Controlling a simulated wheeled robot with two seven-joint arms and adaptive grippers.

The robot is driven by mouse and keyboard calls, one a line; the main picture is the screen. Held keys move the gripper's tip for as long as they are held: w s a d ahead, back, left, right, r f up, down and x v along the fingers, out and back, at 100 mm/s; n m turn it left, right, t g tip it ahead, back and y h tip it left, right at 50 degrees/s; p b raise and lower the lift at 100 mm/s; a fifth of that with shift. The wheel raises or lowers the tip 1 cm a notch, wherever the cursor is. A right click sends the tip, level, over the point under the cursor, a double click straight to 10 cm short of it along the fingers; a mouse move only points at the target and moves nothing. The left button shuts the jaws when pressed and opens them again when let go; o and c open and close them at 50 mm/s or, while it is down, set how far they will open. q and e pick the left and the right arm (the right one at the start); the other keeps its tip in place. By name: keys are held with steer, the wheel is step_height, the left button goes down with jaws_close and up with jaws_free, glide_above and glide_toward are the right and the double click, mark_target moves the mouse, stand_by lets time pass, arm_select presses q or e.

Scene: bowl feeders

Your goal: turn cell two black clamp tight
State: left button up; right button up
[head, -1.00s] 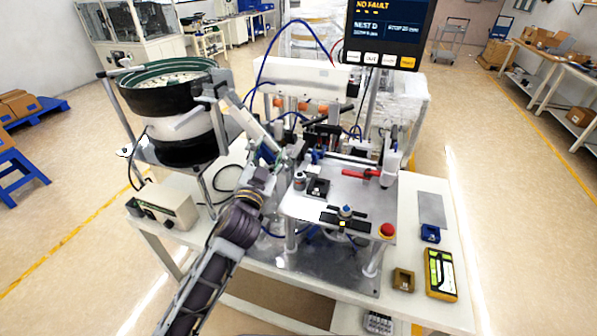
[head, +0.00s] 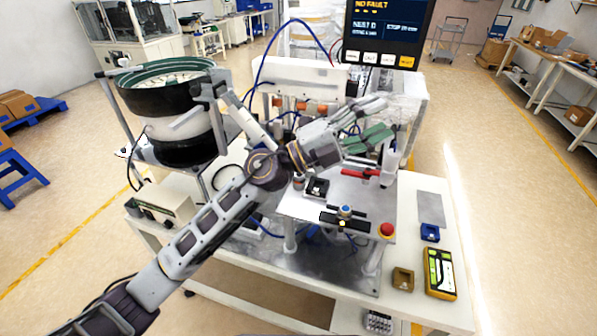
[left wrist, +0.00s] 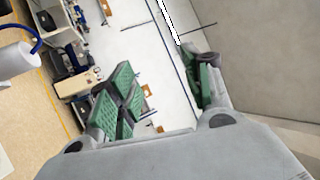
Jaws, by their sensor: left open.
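My left gripper (head: 386,118) is open and empty, held over the back of the small raised plate (head: 300,208) on the machine. Its green finger pads stand well apart in the left wrist view (left wrist: 162,82), with nothing between them. I cannot clearly pick out the cell two black clamp. A low black block (head: 317,187) sits at the plate's left, and a black bar with a blue knob (head: 345,211) lies near its front. A red-handled clamp (head: 360,173) is below the gripper. The gripper hides part of the machine behind it.
A black-and-green bowl feeder (head: 165,90) stands at the left. A screen (head: 388,30) hangs at the back. A red button (head: 387,230) is at the plate's front right. A yellow meter (head: 440,272) and a blue block (head: 430,232) lie on the table's right.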

arm_select(q)
step_height(320, 180, down, 12)
steer(key=s+d+m+g+y, duration=0.1)
steer(key=d+m+g+y, duration=0.1)
steer(key=m+g+y, duration=0.55)
steer(key=w+a+n+t+y, duration=0.1)
steer(key=w+a+t+y, duration=0.2)
steer(key=w+a+y, duration=0.2)
steer(key=w+a+n+t+y, duration=0.1)
steer(key=w+a+t+y, duration=0.3)
steer(key=a, duration=0.8)
steer(key=w+y, duration=0.2)
steer(key=y, duration=0.2)
steer(key=shift+f+y, duration=0.35)
steer(key=shift+a+f, duration=0.1)
